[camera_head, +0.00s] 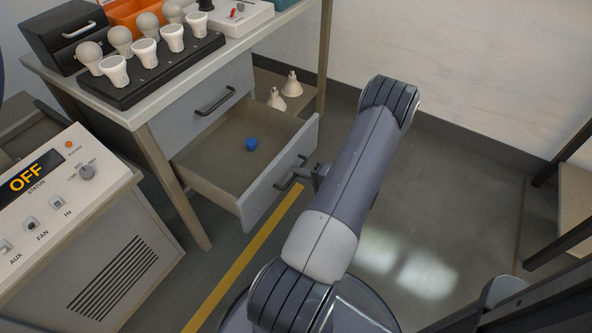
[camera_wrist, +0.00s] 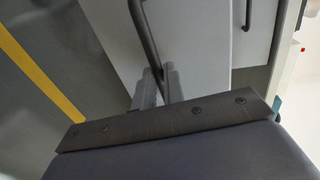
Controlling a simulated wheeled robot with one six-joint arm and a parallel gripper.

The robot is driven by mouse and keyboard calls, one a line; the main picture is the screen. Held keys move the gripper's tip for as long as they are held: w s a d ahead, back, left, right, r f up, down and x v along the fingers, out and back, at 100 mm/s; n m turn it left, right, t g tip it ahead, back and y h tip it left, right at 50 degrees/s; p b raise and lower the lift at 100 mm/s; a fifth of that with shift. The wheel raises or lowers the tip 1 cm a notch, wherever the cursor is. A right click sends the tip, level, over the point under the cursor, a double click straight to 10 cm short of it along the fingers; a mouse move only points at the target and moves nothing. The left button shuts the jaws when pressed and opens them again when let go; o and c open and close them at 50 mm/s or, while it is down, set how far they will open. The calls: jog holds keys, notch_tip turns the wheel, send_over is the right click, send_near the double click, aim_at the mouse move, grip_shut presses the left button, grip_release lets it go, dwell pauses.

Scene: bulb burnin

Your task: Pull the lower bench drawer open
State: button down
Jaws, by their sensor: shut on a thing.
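The lower bench drawer (camera_head: 282,186) is pulled out from the bench, and its inside shows. A small blue object (camera_head: 251,144) lies on the drawer floor. My gripper (camera_head: 305,180) is at the drawer's front and shut on its dark bar handle (camera_head: 284,184). In the wrist view the handle (camera_wrist: 144,30) runs down to my gripper's fingers (camera_wrist: 158,88), in front of the pale drawer front (camera_wrist: 195,60). The fingertips are small and partly hidden in the head view. The upper drawer (camera_head: 190,112) is closed.
The bench top (camera_head: 135,115) carries a black rack (camera_head: 150,75) with several bulbs, a dark box (camera_head: 70,35) and an orange bin (camera_head: 125,12). A control console reading OFF (camera_head: 60,200) stands at left. Two bulbs (camera_head: 284,92) sit beyond the drawer.

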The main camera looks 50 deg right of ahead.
jog(key=c, duration=1.5)
grip_release()
jog(key=shift+s, duration=0.1)
jog(key=p+v, duration=0.1)
jog(key=v, duration=0.9)
jog(key=shift+s+d+p, duration=0.1)
jog(key=shift+s+p, duration=0.2)
jog(key=shift+p, duration=0.1)
jog(key=shift+w, duration=0.1)
jog(key=shift+b+x, duration=0.95)
jog(key=shift+x, duration=4.75)
jog(key=shift+r, duration=0.2)
